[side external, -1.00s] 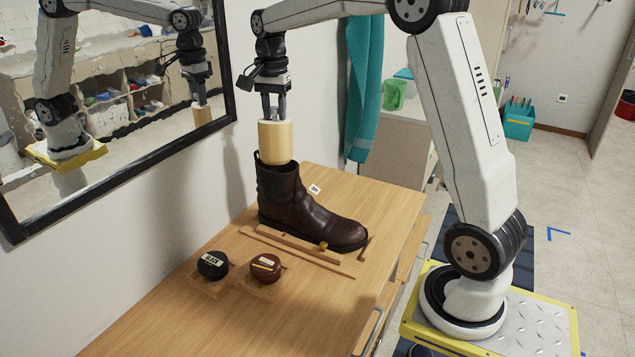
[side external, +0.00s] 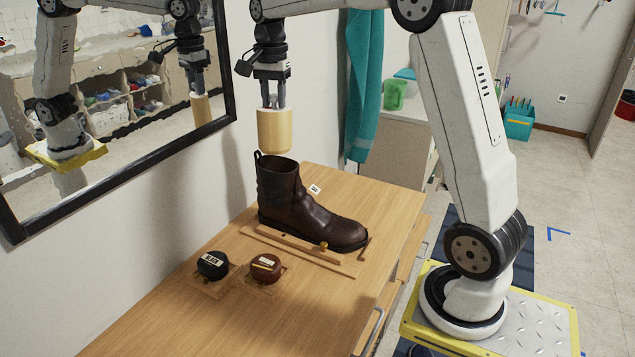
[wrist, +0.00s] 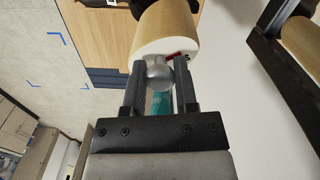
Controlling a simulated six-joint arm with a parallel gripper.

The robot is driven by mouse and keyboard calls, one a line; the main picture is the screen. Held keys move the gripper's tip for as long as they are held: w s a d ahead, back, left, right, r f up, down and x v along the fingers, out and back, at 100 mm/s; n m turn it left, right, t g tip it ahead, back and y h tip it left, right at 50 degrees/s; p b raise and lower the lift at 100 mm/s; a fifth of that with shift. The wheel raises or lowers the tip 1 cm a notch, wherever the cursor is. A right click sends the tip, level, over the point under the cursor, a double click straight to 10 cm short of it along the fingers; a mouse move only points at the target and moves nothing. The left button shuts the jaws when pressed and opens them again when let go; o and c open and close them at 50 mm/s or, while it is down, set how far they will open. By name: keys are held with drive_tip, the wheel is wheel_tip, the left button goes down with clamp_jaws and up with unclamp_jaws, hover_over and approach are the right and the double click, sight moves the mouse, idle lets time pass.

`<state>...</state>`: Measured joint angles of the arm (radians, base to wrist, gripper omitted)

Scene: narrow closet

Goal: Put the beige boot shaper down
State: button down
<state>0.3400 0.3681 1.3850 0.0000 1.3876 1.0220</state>
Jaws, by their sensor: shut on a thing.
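The beige boot shaper (side external: 274,132) is a pale, upright cylinder with a rounded lower end. My gripper (side external: 273,103) is shut on its top and holds it in the air, above the boot's opening and apart from it. In the wrist view, the fingers (wrist: 160,72) are closed around a silvery round knob on the white top of the shaper (wrist: 165,28). The dark brown boot (side external: 300,205) stands upright on the wooden bench top, its toe to the right. The inside of the boot is hidden.
Wooden strips (side external: 290,245) lie along the boot's near side. A black tin (side external: 212,265) and a brown tin (side external: 265,268) sit nearer on the bench (side external: 150,325). A framed mirror (side external: 120,100) hangs on the left wall. A teal towel (side external: 362,85) hangs behind.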

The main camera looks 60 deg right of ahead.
drive_tip(key=shift+r, duration=0.95)
